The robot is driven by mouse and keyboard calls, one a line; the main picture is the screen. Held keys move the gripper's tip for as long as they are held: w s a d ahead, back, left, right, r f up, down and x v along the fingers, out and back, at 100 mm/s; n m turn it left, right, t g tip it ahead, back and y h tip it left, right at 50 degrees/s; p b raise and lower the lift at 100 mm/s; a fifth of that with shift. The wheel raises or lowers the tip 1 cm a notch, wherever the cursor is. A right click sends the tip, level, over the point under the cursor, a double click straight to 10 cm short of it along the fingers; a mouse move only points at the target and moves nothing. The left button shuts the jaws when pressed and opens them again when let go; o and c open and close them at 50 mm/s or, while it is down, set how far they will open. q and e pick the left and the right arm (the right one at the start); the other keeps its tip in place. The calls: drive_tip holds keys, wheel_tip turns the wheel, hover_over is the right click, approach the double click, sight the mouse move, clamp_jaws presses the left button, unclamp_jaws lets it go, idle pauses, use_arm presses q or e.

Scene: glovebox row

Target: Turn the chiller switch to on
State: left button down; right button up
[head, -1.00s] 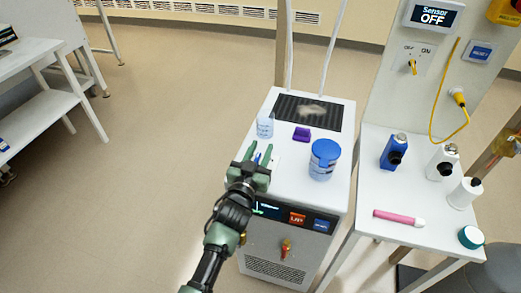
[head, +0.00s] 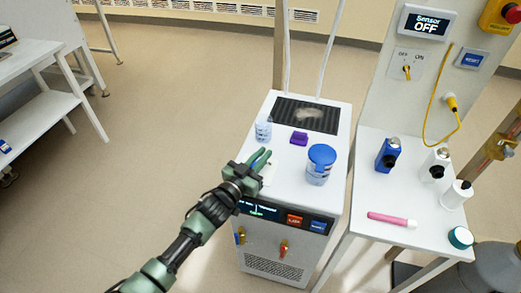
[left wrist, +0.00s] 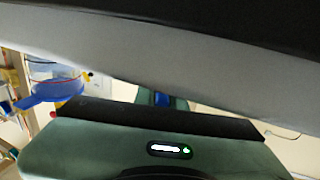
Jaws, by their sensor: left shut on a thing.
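The white chiller cabinet (head: 262,229) stands in the middle of the head view, with a dark display and an orange and a blue button on its front. A yellow switch (head: 407,72) between OFF and ON marks is on the wall panel at right, under a display (head: 425,23) reading "Sensor OFF". I cannot tell whether this is the chiller switch. My left gripper (head: 261,157) is over the cabinet's front left top edge, well away from that switch. It is shut on a small blue thing (left wrist: 162,99), mostly hidden by the fingers. My right gripper is out of view.
A blue-lidded jar (head: 319,168), a purple block (head: 299,138) and a clear beaker (head: 263,131) stand on the cabinet. Red (head: 283,249) and blue (head: 240,236) handles are on its front. A side table (head: 375,198) holds bottles and a pink marker.

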use_arm(q)
drive_tip(key=shift+m+g+h, duration=0.6)
drive_tip(key=shift+h, duration=0.1)
drive_tip(key=shift+s+d+m+g+h, duration=0.25)
drive_tip(key=shift+d+m+g+h, duration=0.05)
drive_tip(key=shift+m+g+h, duration=0.45)
drive_tip(key=c, duration=1.5)
unclamp_jaws()
